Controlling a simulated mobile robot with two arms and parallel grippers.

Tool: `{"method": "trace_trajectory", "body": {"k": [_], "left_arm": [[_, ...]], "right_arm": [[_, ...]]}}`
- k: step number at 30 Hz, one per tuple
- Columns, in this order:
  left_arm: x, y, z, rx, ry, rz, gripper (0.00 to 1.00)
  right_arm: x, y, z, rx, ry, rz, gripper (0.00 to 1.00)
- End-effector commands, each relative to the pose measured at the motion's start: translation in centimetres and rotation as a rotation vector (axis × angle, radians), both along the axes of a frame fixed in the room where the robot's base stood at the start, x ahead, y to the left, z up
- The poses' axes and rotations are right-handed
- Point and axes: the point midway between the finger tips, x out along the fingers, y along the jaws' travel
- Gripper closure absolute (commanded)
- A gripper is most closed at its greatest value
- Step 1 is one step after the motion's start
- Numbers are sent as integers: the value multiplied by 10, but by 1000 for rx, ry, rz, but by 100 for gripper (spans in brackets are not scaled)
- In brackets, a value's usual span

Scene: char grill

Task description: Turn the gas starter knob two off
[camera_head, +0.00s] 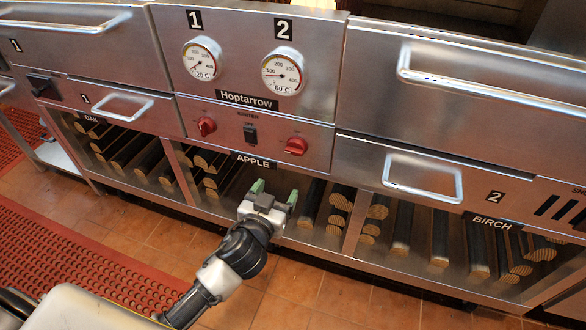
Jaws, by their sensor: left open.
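The steel grill has two red knobs on its middle panel. The right knob (296,146), below the gauge marked 2 (282,74), is the one for side two. The left knob (206,126) sits below the gauge marked 1 (202,62). My left gripper (276,191) is open and empty, with green fingertips pointing up toward the panel. In the picture it is below and slightly left of the right knob, apart from it, in front of the wood shelf. No part of the right knob is hidden. My right gripper is not in view.
A black starter switch (250,134) sits between the knobs. Steel drawer handles (422,176) stick out at the right and left (118,105). Open shelves below hold several logs (336,222). A red mat (70,262) lies on the tiled floor.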

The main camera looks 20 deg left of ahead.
Motion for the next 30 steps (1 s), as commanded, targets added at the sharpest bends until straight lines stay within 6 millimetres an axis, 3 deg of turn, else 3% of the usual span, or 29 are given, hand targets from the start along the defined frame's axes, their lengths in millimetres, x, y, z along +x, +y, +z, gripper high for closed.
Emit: {"method": "trace_trajectory", "body": {"k": [5, 10, 24, 30], "left_arm": [[-5, -5, 29, -41, -102, -3, 26], [2, -5, 37, -46, -117, -2, 26], [78, -7, 36, -44, -116, -1, 26], [97, -8, 35, -46, -114, -2, 26]], "right_arm": [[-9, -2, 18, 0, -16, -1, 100], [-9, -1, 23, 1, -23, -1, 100], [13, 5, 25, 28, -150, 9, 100], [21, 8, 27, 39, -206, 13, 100]]}}
